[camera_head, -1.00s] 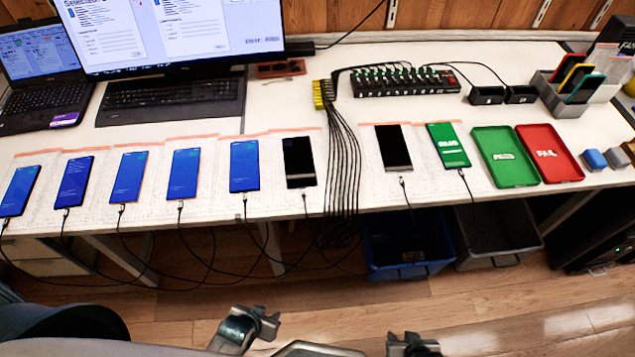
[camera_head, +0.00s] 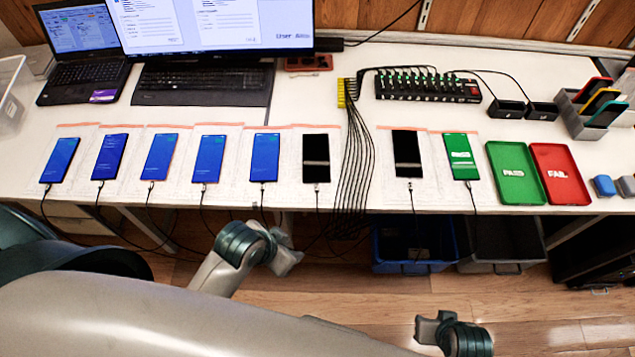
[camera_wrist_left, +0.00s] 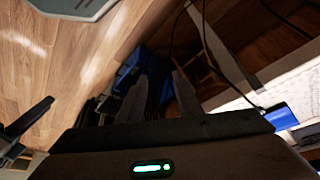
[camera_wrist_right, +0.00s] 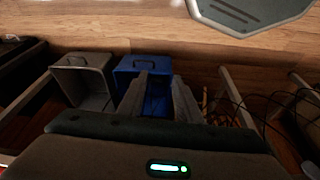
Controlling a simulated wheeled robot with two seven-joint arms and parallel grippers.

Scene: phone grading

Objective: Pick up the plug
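Several phones lie in a row along the table's front edge, most with a black cable ending in a small plug at the lower edge. These include a plug (camera_head: 410,184) below a black phone (camera_head: 407,153) and a plug (camera_head: 468,184) below the green-screen phone (camera_head: 461,157). I cannot tell which plug is meant. My left gripper (camera_head: 287,257) is in front of and below the table edge, empty; its fingers stand apart in the left wrist view (camera_wrist_left: 160,98). My right gripper (camera_head: 427,326) is lower and farther right, open and empty in the right wrist view (camera_wrist_right: 160,98).
Hanging cables (camera_head: 352,190) drop over the front edge near the middle. A blue bin (camera_head: 402,266) and a grey bin (camera_head: 503,267) stand below. A green PASS tray (camera_head: 516,190) and a red FAIL tray (camera_head: 560,192) lie at the right. A hub (camera_head: 427,88) sits behind.

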